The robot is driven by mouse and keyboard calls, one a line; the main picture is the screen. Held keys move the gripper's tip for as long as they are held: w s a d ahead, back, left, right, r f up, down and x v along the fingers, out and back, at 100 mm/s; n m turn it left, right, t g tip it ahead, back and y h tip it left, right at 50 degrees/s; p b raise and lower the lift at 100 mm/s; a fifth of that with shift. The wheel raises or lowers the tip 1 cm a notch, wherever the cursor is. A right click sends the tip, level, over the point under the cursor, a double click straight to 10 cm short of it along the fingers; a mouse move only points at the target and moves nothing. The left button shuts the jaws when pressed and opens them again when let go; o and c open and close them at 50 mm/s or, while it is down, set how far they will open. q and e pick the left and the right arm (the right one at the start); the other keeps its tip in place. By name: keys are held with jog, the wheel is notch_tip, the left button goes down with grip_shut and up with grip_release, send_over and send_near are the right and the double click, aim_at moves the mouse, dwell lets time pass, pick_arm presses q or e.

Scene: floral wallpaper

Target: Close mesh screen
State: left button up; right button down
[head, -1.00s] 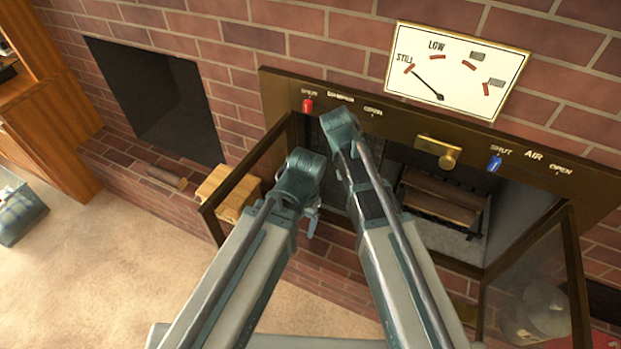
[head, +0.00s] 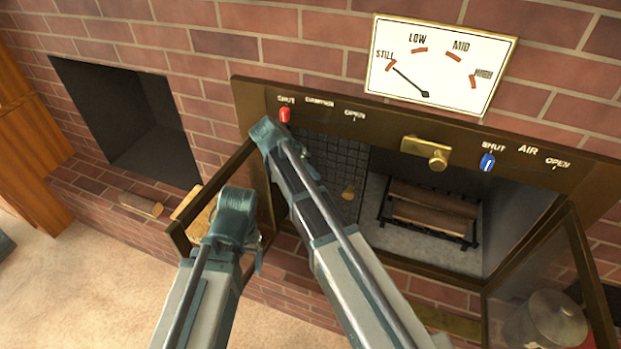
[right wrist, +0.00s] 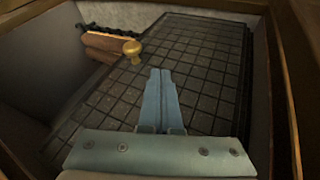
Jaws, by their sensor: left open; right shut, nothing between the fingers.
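The mesh screen (head: 330,162) is a dark gridded panel across the left part of the firebox opening, with a small brass knob (head: 348,193) near its right edge. The right part of the opening is uncovered. In the right wrist view the mesh (right wrist: 205,70) fills the middle and right, and the brass knob (right wrist: 132,48) is up and left of my fingertips. My right gripper (right wrist: 161,72) is shut and empty in front of the mesh; I cannot tell if it touches. My left gripper (head: 252,258) is open, low beside the left glass door, mostly hidden by its wrist.
The left glass door (head: 180,235) and right glass door (head: 590,270) stand swung open. Logs (head: 430,212) lie on a grate inside. A red slider (head: 285,115), a brass latch (head: 425,152) and a blue slider (head: 487,162) line the top frame. A pot (head: 545,320) shows behind the right door.

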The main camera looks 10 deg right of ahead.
jog(key=b, duration=0.4)
send_near(335, 189)
jog(key=s+f, duration=0.2)
pick_arm(q)
notch_tip(335, 189, down, 6)
jog(key=b, duration=0.1)
pick_arm(e)
jog(key=d, duration=0.1)
jog(key=s+d, duration=0.2)
jog(key=shift+s+d+f, duration=0.15)
jog(key=shift+d+f, duration=0.15)
jog(key=shift+d, duration=0.05)
pick_arm(q)
jog(key=shift+f, duration=0.1)
